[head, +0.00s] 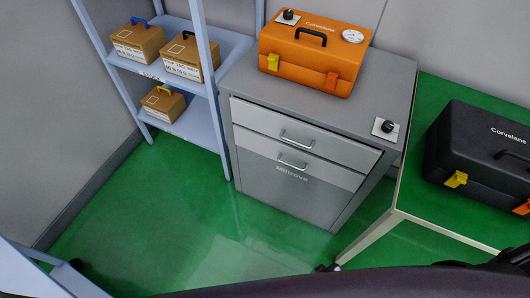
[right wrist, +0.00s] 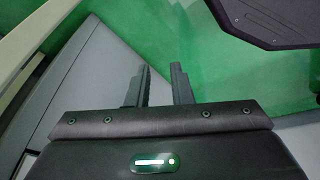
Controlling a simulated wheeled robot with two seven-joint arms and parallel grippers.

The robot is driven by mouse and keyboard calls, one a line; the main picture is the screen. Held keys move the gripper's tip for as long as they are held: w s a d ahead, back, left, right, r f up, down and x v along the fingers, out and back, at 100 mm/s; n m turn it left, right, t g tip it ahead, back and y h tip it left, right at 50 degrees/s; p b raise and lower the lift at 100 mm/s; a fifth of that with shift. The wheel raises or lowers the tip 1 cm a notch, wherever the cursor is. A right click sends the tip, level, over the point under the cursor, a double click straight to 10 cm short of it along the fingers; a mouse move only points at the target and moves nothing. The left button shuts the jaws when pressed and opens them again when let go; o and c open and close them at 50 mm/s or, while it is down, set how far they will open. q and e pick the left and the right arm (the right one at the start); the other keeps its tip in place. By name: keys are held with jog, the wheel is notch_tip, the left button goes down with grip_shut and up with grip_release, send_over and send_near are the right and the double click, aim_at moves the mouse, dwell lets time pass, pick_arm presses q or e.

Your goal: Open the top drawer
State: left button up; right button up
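The grey cabinet (head: 285,190) stands against the back wall in the head view. Its top drawer (head: 262,116) has a light front with a silver bar handle (head: 297,141) and looks shut or nearly so. A second drawer (head: 335,175) with a similar handle (head: 292,164) lies just below. My right gripper (right wrist: 159,70) shows in the right wrist view, its two fingers apart with nothing between them. Green floor is behind the fingers, and no handle is near them. I cannot make out either gripper in the head view.
An orange toolbox (head: 312,62) and a small knob plate (head: 385,128) sit on the cabinet top. A blue shelf (head: 190,127) with several boxes stands left. A table (head: 408,205) with a black toolbox (head: 475,145) stands right. Green floor (head: 190,220) before the cabinet is clear.

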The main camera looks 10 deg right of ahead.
jog(key=w+r+n+t+b, duration=0.1)
jog(key=w+n+t+b, duration=0.3)
jog(key=w, duration=0.9)
jog(key=n+t+y+b, duration=0.3)
jog(key=n+t+b, duration=0.6)
jog(key=b, duration=0.7)
send_near(296, 142)
jog(key=w+n, duration=0.1)
jog(key=w, duration=0.2)
pick_arm(q)
jog(key=w+d+f, duration=0.2)
jog(key=w+f, duration=0.1)
jog(key=w, duration=0.3)
jog(key=w+d+f, duration=0.2)
jog(key=w+f, duration=0.1)
jog(key=w, duration=0.4)
jog(key=shift+w+f, duration=0.25)
jog(key=shift+w, duration=0.05)
pick_arm(e)
jog(key=shift+g, duration=0.4)
jog(key=x, duration=0.7)
jog(key=shift+w+a+f, duration=0.1)
jog(key=shift+a+f, duration=0.1)
jog(key=shift+a, duration=0.1)
grip_shut()
